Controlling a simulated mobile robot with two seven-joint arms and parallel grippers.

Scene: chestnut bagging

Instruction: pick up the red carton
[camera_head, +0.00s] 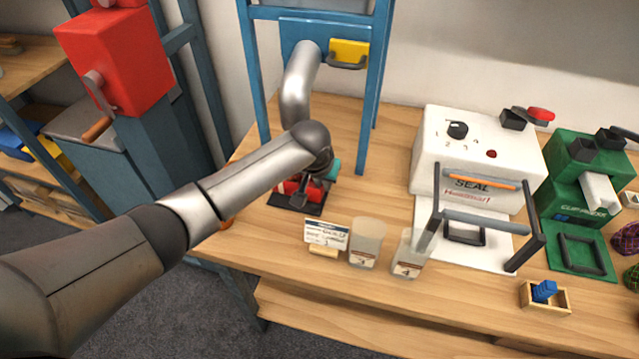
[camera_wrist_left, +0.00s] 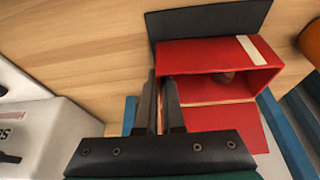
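The red carton (camera_head: 288,187) sits on a dark pad (camera_head: 312,209) at the left of the wooden table, partly hidden by my left gripper (camera_head: 318,176). In the left wrist view the carton (camera_wrist_left: 205,54) shows its open mouth, a pale stripe on one side, a red flap and something small and brown inside. The fingers of my left gripper (camera_wrist_left: 158,76) are close together with a narrow gap, at the carton's left wall. One fingertip is left of the wall and the other is at the mouth's edge. I cannot tell whether they press on it. My right gripper is out of view.
A blue rack (camera_head: 375,75) stands behind the carton. Two clear cups (camera_head: 366,243) and a label card (camera_head: 326,234) stand to its front right. A white sealing machine (camera_head: 475,150) and a green clipping machine (camera_head: 580,170) are farther right. A red box-shaped machine (camera_head: 118,60) stands at left.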

